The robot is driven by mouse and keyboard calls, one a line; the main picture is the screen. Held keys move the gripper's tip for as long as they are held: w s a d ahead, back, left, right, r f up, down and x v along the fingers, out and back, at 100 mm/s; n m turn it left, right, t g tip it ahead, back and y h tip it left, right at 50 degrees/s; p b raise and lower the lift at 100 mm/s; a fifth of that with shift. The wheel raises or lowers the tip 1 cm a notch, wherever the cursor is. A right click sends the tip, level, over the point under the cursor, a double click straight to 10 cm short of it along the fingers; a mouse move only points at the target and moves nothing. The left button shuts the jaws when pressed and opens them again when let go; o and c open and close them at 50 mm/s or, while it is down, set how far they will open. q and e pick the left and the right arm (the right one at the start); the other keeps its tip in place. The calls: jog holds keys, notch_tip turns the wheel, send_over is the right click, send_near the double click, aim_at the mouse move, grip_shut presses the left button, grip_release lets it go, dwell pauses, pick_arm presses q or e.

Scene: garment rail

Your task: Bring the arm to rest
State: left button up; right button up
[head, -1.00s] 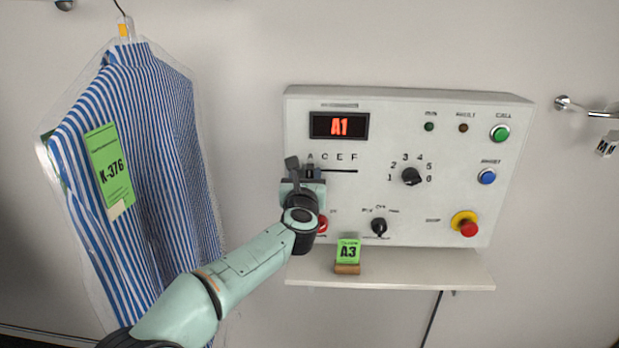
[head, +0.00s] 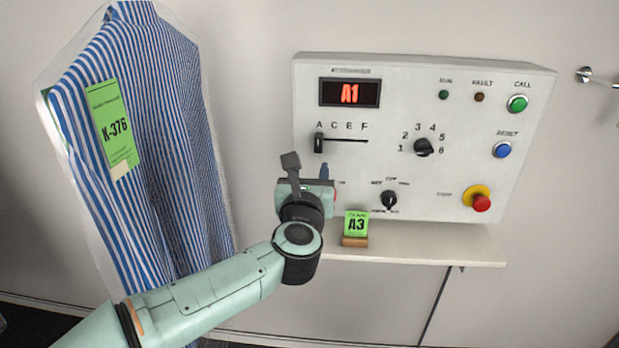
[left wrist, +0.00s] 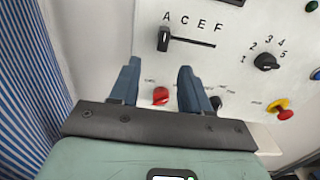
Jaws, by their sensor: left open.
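My left gripper (head: 308,172) is in front of the lower left part of a white control panel (head: 465,120), below its letter slider (head: 319,143). In the left wrist view its two blue fingers (left wrist: 156,88) are apart with nothing between them but the panel behind, where a red knob (left wrist: 160,96) shows. The slider also shows in the left wrist view (left wrist: 164,38), at the left end of its slot under A, clear of the fingers. The display (head: 349,93) reads A1. My right gripper is out of view.
A blue-striped shirt (head: 165,130) in clear film, tagged K-376 (head: 112,130), hangs to the left. A shelf (head: 440,249) under the panel holds a green A3 card (head: 355,222) on a wooden block. A metal hook (head: 585,75) is on the right wall.

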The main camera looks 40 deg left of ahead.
pick_arm(q)
jog(key=shift+s+d, duration=0.15)
jog(key=shift+s, duration=0.05)
dwell(0.4)
